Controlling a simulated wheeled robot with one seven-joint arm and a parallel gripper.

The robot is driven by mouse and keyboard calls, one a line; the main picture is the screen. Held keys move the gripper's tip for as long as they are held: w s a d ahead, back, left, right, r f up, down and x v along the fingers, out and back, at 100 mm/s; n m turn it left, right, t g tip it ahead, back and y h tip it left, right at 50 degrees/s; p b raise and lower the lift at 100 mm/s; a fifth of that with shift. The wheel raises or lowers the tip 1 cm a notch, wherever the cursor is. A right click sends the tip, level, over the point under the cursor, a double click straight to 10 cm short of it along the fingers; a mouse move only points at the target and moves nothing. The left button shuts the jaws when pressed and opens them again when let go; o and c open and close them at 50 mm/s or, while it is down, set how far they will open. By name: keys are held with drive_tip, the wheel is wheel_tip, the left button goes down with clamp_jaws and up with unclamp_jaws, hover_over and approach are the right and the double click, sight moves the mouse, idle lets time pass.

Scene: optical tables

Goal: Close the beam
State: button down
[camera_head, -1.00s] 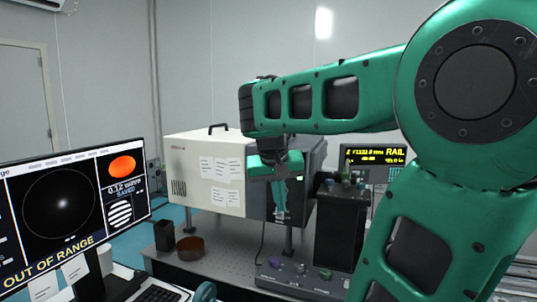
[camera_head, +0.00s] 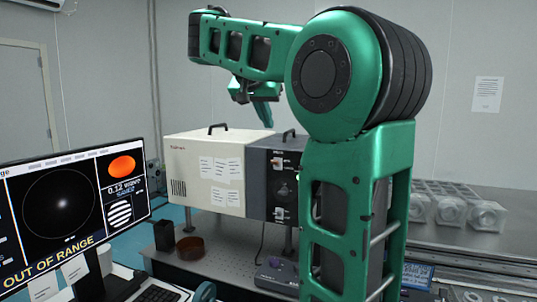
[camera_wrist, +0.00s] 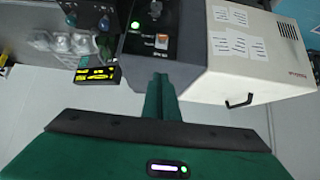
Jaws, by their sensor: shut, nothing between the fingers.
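A beige box (camera_head: 190,150) with a dark control panel (camera_head: 265,188) at its right end stands on the table. The panel carries an upper switch (camera_head: 278,163), a dark knob (camera_head: 283,190) and a lower switch (camera_head: 279,213). In the wrist view the dark panel (camera_wrist: 187,58) shows a lit green light (camera_wrist: 135,25) and a switch with a reddish light (camera_wrist: 161,42). My gripper (camera_head: 265,118) is above the box and panel, apart from them, with fingers pointing down. It is shut and empty; its fingers also show in the wrist view (camera_wrist: 160,85).
A monitor (camera_head: 75,205) at left reads OUT OF RANGE. Clear blocks (camera_head: 455,208) sit at right. A yellow-lettered display (camera_wrist: 97,75) shows in the wrist view. My arm hides the middle right.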

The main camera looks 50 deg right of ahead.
hover_over(273, 161)
drive_tip(key=f, duration=0.4)
drive_tip(key=d+f, duration=0.1)
drive_tip(key=f, duration=0.1)
drive_tip(key=shift+w+f, duration=0.1)
drive_tip(key=shift+f, duration=0.2)
drive_tip(key=f, duration=0.1)
drive_tip(key=a+f, duration=0.1)
drive_tip(key=shift+f, duration=0.4)
drive_tip(key=shift+s+a+f, duration=0.2)
drive_tip(key=shift+a+f, duration=0.1)
drive_tip(key=shift+f, duration=0.2)
drive_tip(key=shift+a+f, duration=0.1)
drive_tip(key=shift+a, duration=0.1)
